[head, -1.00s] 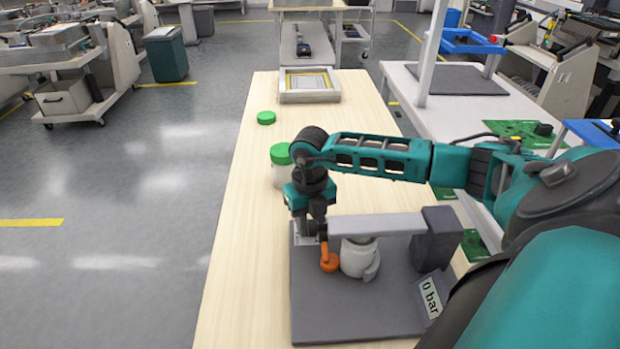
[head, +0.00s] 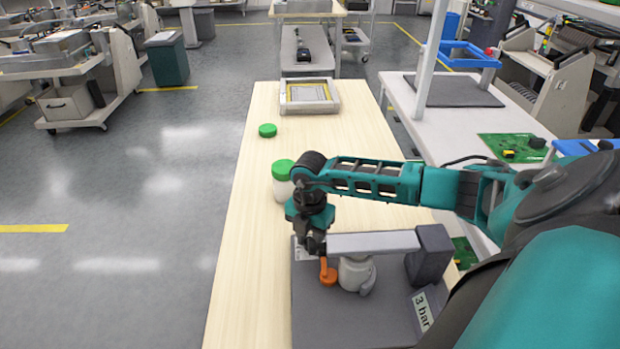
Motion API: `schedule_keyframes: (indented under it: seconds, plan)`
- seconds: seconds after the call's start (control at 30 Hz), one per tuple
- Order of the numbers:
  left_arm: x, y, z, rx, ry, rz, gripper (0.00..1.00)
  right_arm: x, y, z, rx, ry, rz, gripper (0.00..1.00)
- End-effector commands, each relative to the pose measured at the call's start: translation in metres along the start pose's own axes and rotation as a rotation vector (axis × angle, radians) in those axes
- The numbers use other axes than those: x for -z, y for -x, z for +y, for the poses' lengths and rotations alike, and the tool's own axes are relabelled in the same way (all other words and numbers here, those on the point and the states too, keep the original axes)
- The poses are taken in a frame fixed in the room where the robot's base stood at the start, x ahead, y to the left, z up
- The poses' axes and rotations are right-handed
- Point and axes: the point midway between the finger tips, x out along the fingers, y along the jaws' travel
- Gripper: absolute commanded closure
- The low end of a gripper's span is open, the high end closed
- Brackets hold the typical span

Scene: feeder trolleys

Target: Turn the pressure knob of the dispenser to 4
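The dispenser has a dark grey base plate (head: 340,318), a light grey horizontal arm (head: 375,242) and a white container (head: 355,273) under that arm. Its tilted display (head: 422,310) reads "3 bar". An orange part (head: 327,272) sits left of the white container, just below my gripper. My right gripper (head: 314,243) points down at the left end of the horizontal arm. The pressure knob is not clearly visible; my gripper covers that spot. I cannot see the fingertips well enough to tell whether they are closed. My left gripper is out of view.
Behind my gripper stands a jar (head: 282,182) with a green lid, and farther back lies a loose green lid (head: 267,130). A framed tray (head: 309,96) is at the table's far end. The wooden table's (head: 240,240) left strip is clear. A side bench holds green circuit boards (head: 508,147).

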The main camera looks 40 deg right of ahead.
Motion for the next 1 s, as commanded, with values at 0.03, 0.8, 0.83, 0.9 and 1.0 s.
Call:
schedule_keyframes:
  seconds: [0.03, 0.8, 0.83, 0.9, 1.0]
  plan:
    - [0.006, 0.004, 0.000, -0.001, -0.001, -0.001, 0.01, 0.000, 0.004, 0.000, 0.002, -0.047, -0.001, 1.00]
    - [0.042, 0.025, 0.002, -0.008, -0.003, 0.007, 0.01, 0.000, 0.001, 0.000, 0.000, -0.666, -0.001, 1.00]
    - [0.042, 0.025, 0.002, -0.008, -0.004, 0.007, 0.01, 0.000, 0.001, 0.000, 0.000, -0.679, -0.001, 1.00]
    - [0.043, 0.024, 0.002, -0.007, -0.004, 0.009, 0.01, -0.001, 0.001, 0.000, 0.000, -0.705, -0.001, 1.00]
    - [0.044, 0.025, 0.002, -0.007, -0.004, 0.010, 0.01, -0.001, 0.001, 0.000, -0.001, -0.733, -0.002, 1.00]
